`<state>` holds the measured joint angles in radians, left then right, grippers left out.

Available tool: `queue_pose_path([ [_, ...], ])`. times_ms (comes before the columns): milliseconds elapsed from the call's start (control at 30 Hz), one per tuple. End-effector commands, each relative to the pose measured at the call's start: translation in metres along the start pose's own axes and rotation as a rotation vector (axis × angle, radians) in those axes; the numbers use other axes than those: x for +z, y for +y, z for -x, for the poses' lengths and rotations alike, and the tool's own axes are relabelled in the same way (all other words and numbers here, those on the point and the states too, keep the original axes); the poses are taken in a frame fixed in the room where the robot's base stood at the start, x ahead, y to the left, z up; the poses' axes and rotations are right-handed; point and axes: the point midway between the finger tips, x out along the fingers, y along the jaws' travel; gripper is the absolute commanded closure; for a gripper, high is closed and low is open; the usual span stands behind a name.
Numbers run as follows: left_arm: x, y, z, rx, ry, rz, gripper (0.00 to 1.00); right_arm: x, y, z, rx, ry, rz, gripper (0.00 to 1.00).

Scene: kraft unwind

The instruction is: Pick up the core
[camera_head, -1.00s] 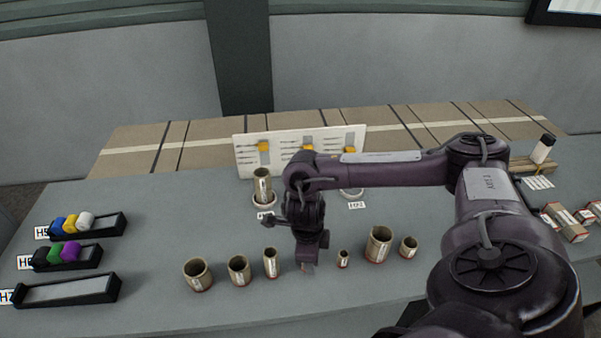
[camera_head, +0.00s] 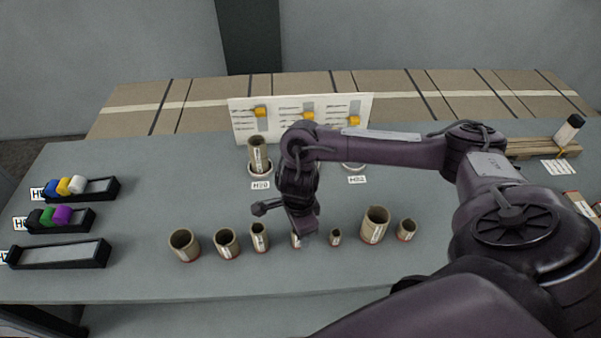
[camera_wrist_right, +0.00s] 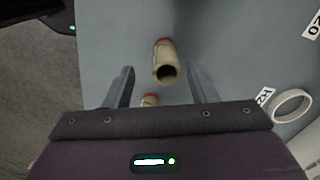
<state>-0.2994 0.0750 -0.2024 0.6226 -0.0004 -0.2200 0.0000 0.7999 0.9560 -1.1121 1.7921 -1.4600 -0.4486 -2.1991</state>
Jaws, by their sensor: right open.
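Several brown cardboard cores stand in a row on the grey table, such as a wide one (camera_head: 184,246) at the left and a wide tall one (camera_head: 375,226) at the right. My right gripper (camera_head: 302,228) hangs over the middle of the row. It partly hides a narrow core (camera_head: 297,241) below it. In the right wrist view my gripper (camera_wrist_right: 162,78) has its fingers apart, with a core (camera_wrist_right: 163,58) seen between and beyond them. A smaller core (camera_wrist_right: 150,100) shows nearer the palm. Contact is not visible. My left gripper is out of view.
Another core (camera_head: 257,152) stands upright in a white ring (camera_head: 261,171) labelled H20. A white board (camera_head: 240,122) stands behind. Black trays (camera_head: 104,258) lie at the left, two holding coloured pieces. A white ring (camera_wrist_right: 292,105) also shows in the wrist view.

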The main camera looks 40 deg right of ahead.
Motion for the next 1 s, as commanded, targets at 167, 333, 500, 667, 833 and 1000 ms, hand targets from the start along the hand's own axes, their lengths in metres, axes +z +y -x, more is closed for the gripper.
queue_pose_path([
  [167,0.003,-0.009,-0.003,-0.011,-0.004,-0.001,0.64,0.001,-0.002,-0.013,0.002,0.0,-0.004,0.48],
  [333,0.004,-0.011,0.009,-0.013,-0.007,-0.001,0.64,0.001,-0.007,-0.032,0.004,0.002,-0.005,0.48],
  [500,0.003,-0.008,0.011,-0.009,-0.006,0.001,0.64,0.001,-0.007,-0.052,0.001,0.001,-0.003,0.48],
  [667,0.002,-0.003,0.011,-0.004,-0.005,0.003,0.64,0.001,-0.007,-0.055,0.0,0.001,-0.001,0.48],
  [833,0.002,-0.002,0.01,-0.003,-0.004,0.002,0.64,0.001,-0.008,-0.055,0.0,0.001,-0.002,0.59],
  [1000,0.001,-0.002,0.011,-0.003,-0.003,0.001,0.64,0.001,-0.008,-0.055,-0.001,0.001,-0.002,0.81],
])
